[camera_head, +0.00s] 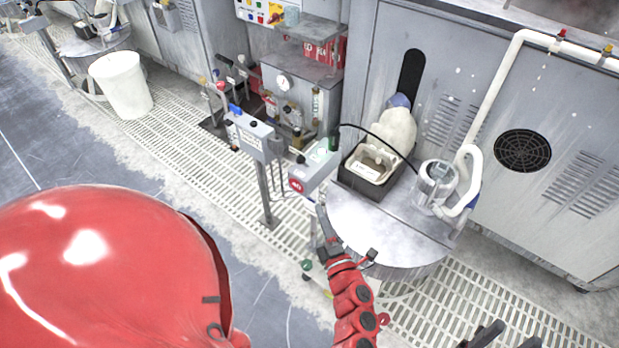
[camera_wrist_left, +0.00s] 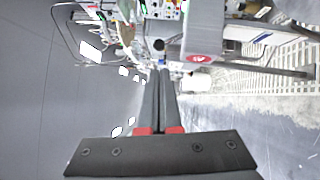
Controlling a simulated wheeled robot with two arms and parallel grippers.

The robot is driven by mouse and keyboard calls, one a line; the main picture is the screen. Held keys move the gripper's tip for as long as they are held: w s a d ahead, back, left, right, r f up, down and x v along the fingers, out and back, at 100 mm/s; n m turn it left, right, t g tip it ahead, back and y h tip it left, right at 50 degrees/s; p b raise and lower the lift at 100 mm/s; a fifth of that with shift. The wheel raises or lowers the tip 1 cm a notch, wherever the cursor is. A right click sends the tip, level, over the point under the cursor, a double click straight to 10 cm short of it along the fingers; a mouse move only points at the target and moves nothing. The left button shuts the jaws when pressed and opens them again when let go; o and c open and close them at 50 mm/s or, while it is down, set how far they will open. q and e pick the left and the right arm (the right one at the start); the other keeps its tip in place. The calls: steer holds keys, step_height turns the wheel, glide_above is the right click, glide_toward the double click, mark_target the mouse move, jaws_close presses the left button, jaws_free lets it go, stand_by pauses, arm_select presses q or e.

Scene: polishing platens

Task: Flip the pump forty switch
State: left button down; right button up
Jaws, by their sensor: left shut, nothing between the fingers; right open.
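A grey box (camera_head: 316,167) with a round red label (camera_head: 297,185) marked 40 stands beside the round metal drum, at the middle of the head view. In the left wrist view the grey box (camera_wrist_left: 212,30) is just right of the fingertips, its red label (camera_wrist_left: 200,58) turned sideways. The switch itself is too small to make out. My left gripper (camera_head: 321,212) is shut and empty, a little below and right of the label in the head view; its fingers (camera_wrist_left: 160,75) lie together in the wrist view. My right gripper (camera_head: 485,335) is open at the bottom edge, only partly in view.
The drum top (camera_head: 385,228) carries a black tray (camera_head: 369,172), a white bottle (camera_head: 395,128) and a metal canister (camera_head: 437,182). A control post (camera_head: 255,138) stands left of the grey box. A white bucket (camera_head: 121,84) stands far left on grating.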

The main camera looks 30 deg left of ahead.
mark_target(302, 163)
arm_select(q)
steer(key=b+x, duration=0.1)
steer(key=x, duration=1.3)
steer(key=shift+w, duration=0.1)
steer(key=shift+r, duration=0.1)
